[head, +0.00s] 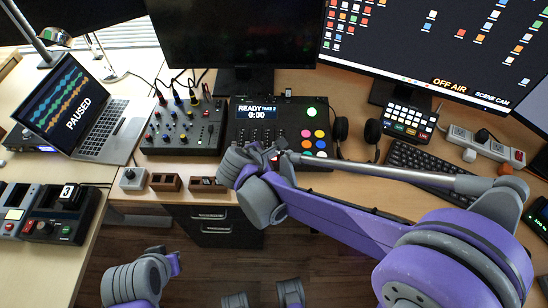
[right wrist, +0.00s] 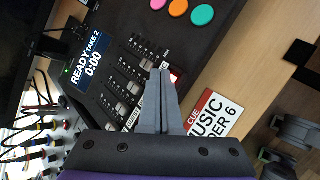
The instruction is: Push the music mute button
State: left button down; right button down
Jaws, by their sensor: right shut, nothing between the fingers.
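The black sound console (head: 236,148) has a small screen, faders and coloured round pads. In the right wrist view, a small red-lit button (right wrist: 175,76) is on the console (right wrist: 205,47) beside the fader row, just right of my fingertips. I cannot read its label fully. My right gripper (right wrist: 160,73) is shut and empty, its tips over the console's near edge. I cannot tell whether they touch it. In the head view my right gripper (head: 273,157) is partly hidden by its wrist.
A mixer (head: 183,127) with knobs and cables stands left of the console. Headphones (head: 372,135) and a keyboard (head: 428,168) are to the right. A cue card (right wrist: 213,115) lies at the desk's near side. Two small wooden blocks (head: 165,182) sit near the front edge.

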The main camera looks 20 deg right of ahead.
jog(key=shift+f, duration=0.1)
jog(key=shift+f+b, duration=0.35)
jog(key=shift+f, duration=0.25)
dwell(0.5)
jog(key=shift+s+f, duration=0.15)
jog(key=shift+f, duration=0.05)
dwell(0.4)
jog(key=shift+w+r, duration=0.2)
jog(key=shift+r, duration=0.55)
